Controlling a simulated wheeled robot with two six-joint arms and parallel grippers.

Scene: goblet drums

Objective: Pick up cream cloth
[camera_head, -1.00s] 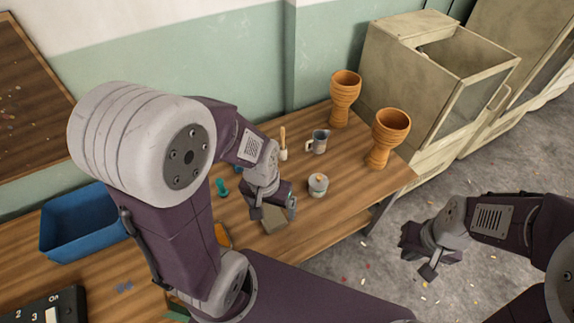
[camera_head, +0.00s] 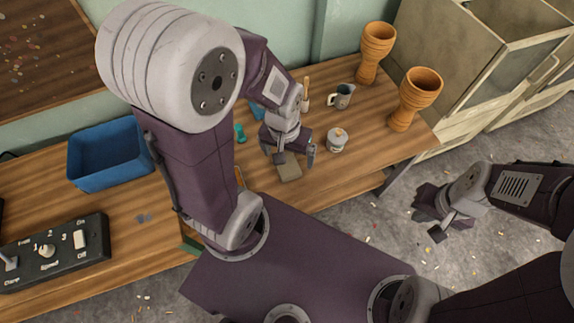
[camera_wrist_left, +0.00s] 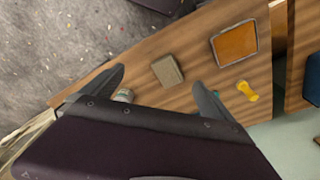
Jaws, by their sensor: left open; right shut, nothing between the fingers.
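The cream cloth (camera_head: 287,167) looks like a small folded tan-grey square lying flat on the wooden table, near its front edge. My left gripper (camera_head: 292,160) is open above it and partly covers it in the head view. In the left wrist view the cloth (camera_wrist_left: 167,70) lies beyond and between the two spread fingers (camera_wrist_left: 160,85), apart from them. My right gripper (camera_head: 432,222) is shut and empty, out over the floor to the right of the table.
A lidded pot (camera_head: 337,140) stands just right of the cloth, with a metal jug (camera_head: 341,97) behind. Two orange goblet drums (camera_head: 375,52) (camera_head: 416,97) stand at the table's right end. A blue bin (camera_head: 108,155) and a control box (camera_head: 52,252) are left. An orange-topped square (camera_wrist_left: 235,43) lies near the cloth.

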